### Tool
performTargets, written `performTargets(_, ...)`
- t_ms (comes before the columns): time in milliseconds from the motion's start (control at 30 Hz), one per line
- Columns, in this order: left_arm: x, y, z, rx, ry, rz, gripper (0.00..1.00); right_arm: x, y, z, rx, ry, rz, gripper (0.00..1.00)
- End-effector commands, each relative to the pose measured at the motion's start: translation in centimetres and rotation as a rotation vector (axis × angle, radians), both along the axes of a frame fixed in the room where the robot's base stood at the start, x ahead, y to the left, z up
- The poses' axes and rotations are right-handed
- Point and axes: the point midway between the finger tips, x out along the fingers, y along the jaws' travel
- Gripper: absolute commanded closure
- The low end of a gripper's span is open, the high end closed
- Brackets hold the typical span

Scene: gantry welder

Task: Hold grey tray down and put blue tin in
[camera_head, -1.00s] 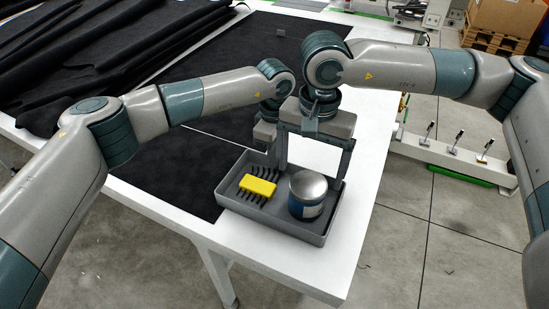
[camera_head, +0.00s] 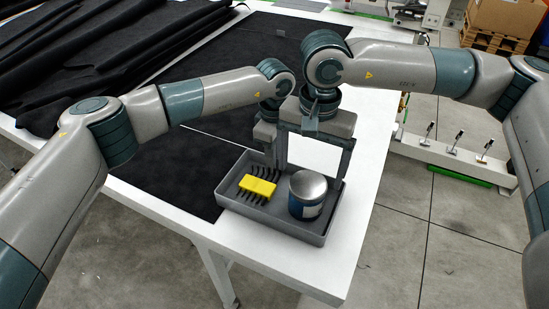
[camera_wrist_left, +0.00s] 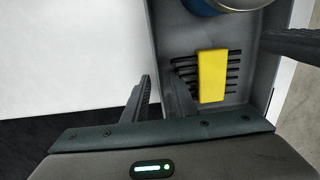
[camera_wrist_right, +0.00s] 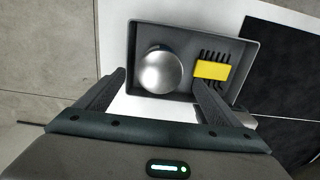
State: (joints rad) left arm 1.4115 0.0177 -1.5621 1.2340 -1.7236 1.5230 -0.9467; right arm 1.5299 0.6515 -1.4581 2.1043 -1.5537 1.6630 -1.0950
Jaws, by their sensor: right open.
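The grey tray (camera_head: 281,231) lies on the white table near its front corner. The blue tin (camera_head: 307,200), with a silver lid, stands upright inside the tray on the right in the head view. My left gripper (camera_head: 272,158) is at the tray's far wall, partly hidden in the head view. In the left wrist view its fingers (camera_wrist_left: 163,100) are close together around the tray wall (camera_wrist_left: 157,35). My right gripper (camera_head: 312,172) is open beside the tray's far side, with no tin between its fingers. The tin also shows beyond the fingers in the right wrist view (camera_wrist_right: 160,72).
A yellow block with black prongs (camera_head: 257,186) lies in the tray, left of the tin. Black cloth (camera_head: 160,170) covers the table to the left. The white table (camera_head: 352,225) is bare right of the tray. My two grippers are close together.

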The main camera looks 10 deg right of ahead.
Motion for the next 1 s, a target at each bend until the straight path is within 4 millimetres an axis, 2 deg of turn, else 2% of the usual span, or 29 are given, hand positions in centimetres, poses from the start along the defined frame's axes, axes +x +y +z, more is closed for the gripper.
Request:
performTargets(267,0.0,0.0,0.5,-0.001,-0.001,0.000,0.75,0.0,0.0,-0.3,0.000,0.000,0.000,0.13)
performTargets(467,0.1,0.0,2.6,-0.001,-0.003,0.000,0.75,0.0,0.0,-1.1,0.000,0.000,0.000,0.13)
performTargets(1000,0.0,0.0,13.0,-0.001,-0.003,0.001,0.75,0.0,0.0,-4.0,0.000,0.000,0.000,0.13)
